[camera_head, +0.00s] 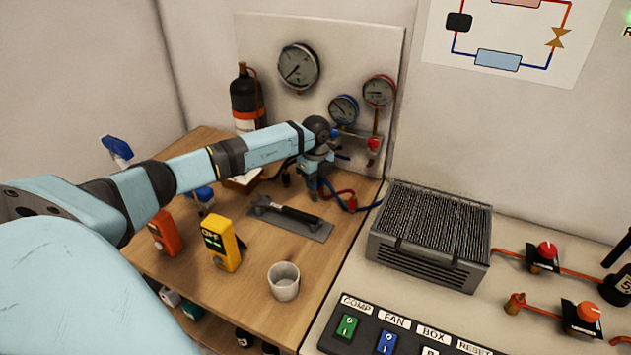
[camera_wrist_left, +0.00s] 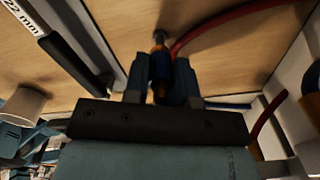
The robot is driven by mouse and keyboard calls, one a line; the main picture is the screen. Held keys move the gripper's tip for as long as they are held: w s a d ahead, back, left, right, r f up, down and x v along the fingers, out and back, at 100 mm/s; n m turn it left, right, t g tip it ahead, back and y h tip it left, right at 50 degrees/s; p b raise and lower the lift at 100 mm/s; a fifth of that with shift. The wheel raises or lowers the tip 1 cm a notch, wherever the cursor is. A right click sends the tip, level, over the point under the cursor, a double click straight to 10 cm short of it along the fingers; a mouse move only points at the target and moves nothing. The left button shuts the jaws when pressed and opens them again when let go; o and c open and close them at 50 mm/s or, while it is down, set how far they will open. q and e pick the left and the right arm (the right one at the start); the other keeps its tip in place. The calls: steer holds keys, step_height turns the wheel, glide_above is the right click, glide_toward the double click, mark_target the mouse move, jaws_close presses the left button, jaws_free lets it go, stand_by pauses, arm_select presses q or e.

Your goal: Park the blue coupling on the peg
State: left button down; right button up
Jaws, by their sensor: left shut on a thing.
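My left arm comes in from the left in the head view, and its gripper (camera_head: 315,188) points down over the back right of the wooden bench. In the left wrist view the gripper is shut on the blue coupling (camera_wrist_left: 160,69), with one finger on each side of it and a brassy end beyond the fingertips. In the head view the coupling is mostly hidden by the gripper. A red hose (camera_wrist_left: 215,25) curves past the fingertips, and a blue hose (camera_head: 335,193) runs beside the gripper. I cannot make out the peg in either view.
A grey mat with a black-handled tool (camera_head: 297,214) lies just in front of the gripper. The gauge manifold (camera_head: 355,140) is behind it. A finned unit (camera_head: 430,235) stands right.

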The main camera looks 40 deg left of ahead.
arm_select(q)
steer(key=shift+f, duration=0.2)
stand_by(0.6)
steer(key=shift+f+b, duration=0.45)
steer(key=shift+f, duration=0.5)
steer(key=shift+f, duration=0.15)
stand_by(0.4)
steer(key=c, duration=0.5)
jaws_free()
steer(key=shift+c, duration=0.2)
step_height(320, 180, up, 14)
steer(key=shift+f, duration=0.1)
